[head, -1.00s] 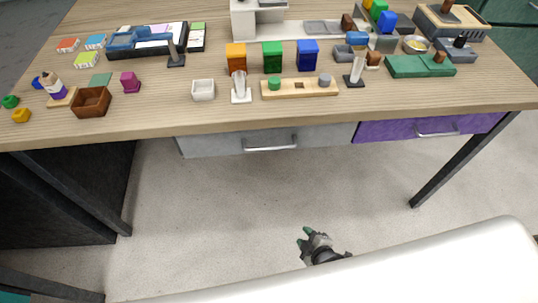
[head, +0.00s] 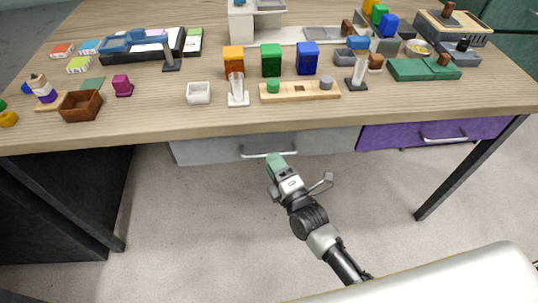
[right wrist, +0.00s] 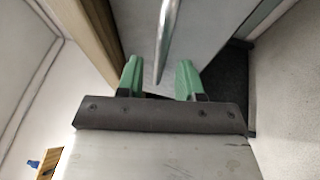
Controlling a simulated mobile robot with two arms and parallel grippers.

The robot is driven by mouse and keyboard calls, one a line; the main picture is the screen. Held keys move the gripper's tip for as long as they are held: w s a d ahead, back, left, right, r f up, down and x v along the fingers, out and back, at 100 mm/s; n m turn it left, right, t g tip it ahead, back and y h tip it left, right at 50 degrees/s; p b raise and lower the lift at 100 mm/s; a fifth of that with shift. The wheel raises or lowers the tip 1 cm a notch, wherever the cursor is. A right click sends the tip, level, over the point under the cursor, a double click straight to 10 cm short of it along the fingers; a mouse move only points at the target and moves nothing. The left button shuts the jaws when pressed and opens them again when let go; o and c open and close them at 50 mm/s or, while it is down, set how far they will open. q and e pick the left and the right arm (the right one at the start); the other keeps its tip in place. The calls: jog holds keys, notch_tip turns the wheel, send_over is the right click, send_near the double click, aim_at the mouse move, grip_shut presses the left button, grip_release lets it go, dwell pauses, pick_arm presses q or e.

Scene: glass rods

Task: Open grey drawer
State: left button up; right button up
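The grey drawer (head: 212,149) sits under the table's front edge and looks closed. Its front carries a silver bar handle (head: 254,155). My right gripper (head: 276,163) has green fingertips and is at the right part of the handle, covering some of it. In the right wrist view, the two green fingers (right wrist: 158,80) are apart. The handle bar (right wrist: 168,35) points into the gap between them, against the grey drawer front (right wrist: 205,25). I cannot tell whether a finger touches the bar. My left gripper is not in view.
A purple drawer (head: 400,134) with its own handle is to the right of the grey one. The wooden tabletop (head: 160,118) above holds blocks, trays and a peg board (head: 300,91). Dark table legs stand left and right. The floor (head: 200,220) below is clear.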

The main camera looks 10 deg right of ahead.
jog(key=shift+x, duration=1.5)
jog(key=shift+c, duration=0.3)
grip_shut()
